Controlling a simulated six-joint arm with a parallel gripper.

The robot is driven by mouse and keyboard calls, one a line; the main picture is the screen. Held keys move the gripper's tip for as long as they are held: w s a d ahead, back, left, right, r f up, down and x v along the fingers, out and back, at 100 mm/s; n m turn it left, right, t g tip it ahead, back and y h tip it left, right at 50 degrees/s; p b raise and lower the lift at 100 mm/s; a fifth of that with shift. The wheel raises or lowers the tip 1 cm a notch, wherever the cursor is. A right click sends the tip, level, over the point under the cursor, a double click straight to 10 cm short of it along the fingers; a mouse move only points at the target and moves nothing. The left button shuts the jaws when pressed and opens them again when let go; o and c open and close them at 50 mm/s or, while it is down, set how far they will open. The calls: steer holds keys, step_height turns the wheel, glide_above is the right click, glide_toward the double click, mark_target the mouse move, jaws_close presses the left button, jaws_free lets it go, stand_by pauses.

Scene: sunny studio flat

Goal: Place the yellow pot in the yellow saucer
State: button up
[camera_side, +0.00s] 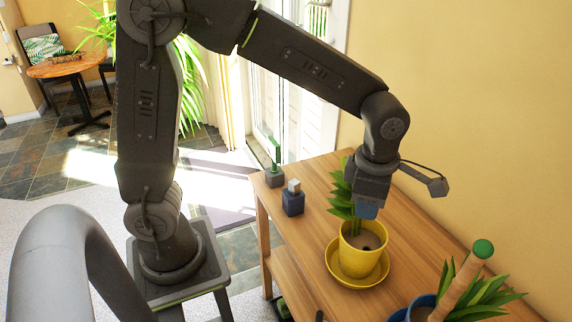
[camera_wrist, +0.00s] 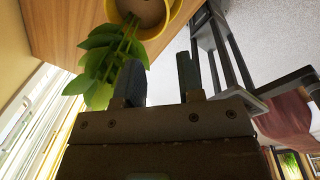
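The yellow pot (camera_side: 362,250) holds a green leafy plant (camera_side: 343,195) and brown soil. It looks upright in the yellow saucer (camera_side: 336,273), whose rim shows around its base. My gripper (camera_side: 368,208) is just above the pot's rim, close to the plant, in the side view. In the wrist view, the fingers of my gripper (camera_wrist: 160,75) stand apart with nothing held between them. The pot (camera_wrist: 142,14) is at the top of that view, beyond the fingertips, with part of the saucer (camera_wrist: 185,12) beside it. The leaves (camera_wrist: 100,65) pass behind the left finger.
The wooden table (camera_side: 310,225) carries a small dark blue pot (camera_side: 292,203) and a grey pot with a cactus (camera_side: 274,175) at the back left. A blue pot (camera_side: 420,302) with a leafy plant and a green-tipped wooden stick (camera_side: 462,280) stand at the front right.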

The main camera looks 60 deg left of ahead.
steer(key=s+a+r+m+t, duration=0.2)
steer(key=s+m, duration=0.5)
steer(key=m, duration=0.6)
steer(key=s+a+r+m+t, duration=0.2)
steer(key=s+a+r+m, duration=0.3)
steer(key=m, duration=0.8)
steer(key=s+a, duration=0.2)
steer(key=shift+s+r+m+t+h, duration=0.2)
steer(key=shift+s+m+t+h, duration=0.1)
steer(key=shift+s+h, duration=0.1)
